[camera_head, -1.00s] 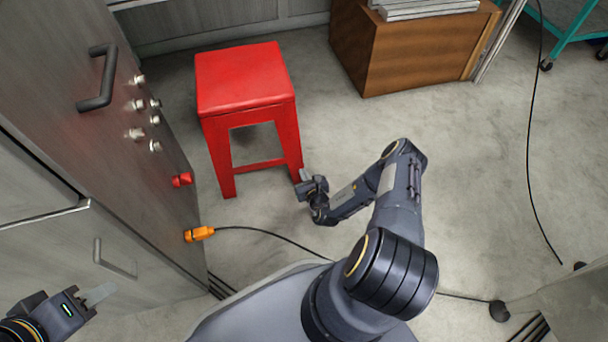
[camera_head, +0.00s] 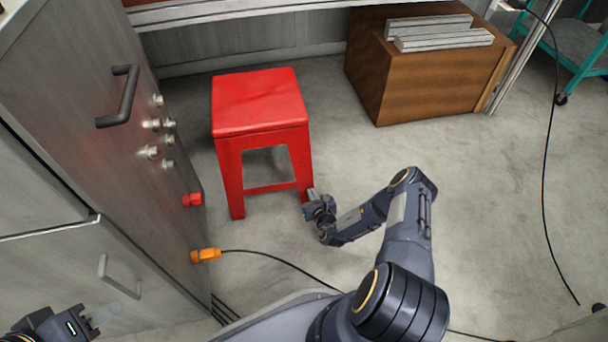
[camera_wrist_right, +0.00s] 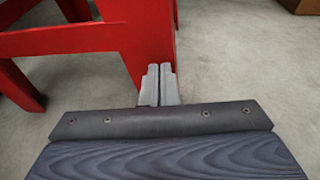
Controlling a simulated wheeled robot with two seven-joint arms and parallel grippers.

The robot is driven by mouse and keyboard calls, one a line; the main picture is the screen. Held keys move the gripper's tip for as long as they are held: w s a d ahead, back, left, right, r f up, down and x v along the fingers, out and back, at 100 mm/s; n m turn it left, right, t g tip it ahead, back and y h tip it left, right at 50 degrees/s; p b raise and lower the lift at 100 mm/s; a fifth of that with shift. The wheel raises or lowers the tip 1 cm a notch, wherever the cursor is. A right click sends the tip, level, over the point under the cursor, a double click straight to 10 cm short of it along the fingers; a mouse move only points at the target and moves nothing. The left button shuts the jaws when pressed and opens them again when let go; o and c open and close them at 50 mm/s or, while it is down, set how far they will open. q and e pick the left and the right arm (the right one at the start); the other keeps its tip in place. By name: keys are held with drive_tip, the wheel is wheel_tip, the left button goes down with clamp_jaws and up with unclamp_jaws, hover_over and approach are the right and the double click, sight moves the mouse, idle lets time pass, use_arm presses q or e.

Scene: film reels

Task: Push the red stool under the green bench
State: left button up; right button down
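The red stool (camera_head: 260,108) stands upright on the floor, left of the middle in the head view, with the cabinet on its left. My right gripper (camera_head: 311,194) is low beside the stool's near right leg. In the right wrist view its two fingers (camera_wrist_right: 159,85) are together with nothing between them, and their tips are at or just in front of the red leg (camera_wrist_right: 150,45); contact is not clear. My left gripper (camera_head: 108,315) is at the lower left, away from the stool; its finger gap is unclear. No green bench is recognisable; a long pale edge (camera_head: 230,12) crosses the top.
A grey cabinet (camera_head: 150,215) with a handle, knobs and an orange plug (camera_head: 206,255) stands left. A black cable crosses the floor. A brown wooden box (camera_head: 425,85) stands back right, a teal cart (camera_head: 575,50) beyond.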

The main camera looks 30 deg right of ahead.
sight(309, 184)
drive_tip(key=shift+w+d+b, duration=0.2)
drive_tip(key=shift+w+b, duration=0.3)
drive_tip(key=shift+w, duration=0.9)
drive_tip(key=shift+w+d+b, duration=0.2)
drive_tip(key=shift+w+b, duration=0.25)
drive_tip(key=shift+w, duration=0.9)
drive_tip(key=s+r+p, duration=0.1)
drive_tip(key=p, duration=0.2)
drive_tip(key=s+r+p, duration=0.1)
drive_tip(key=p, duration=0.2)
drive_tip(key=shift+s+a, duration=0.2)
drive_tip(key=shift+s, duration=0.4)
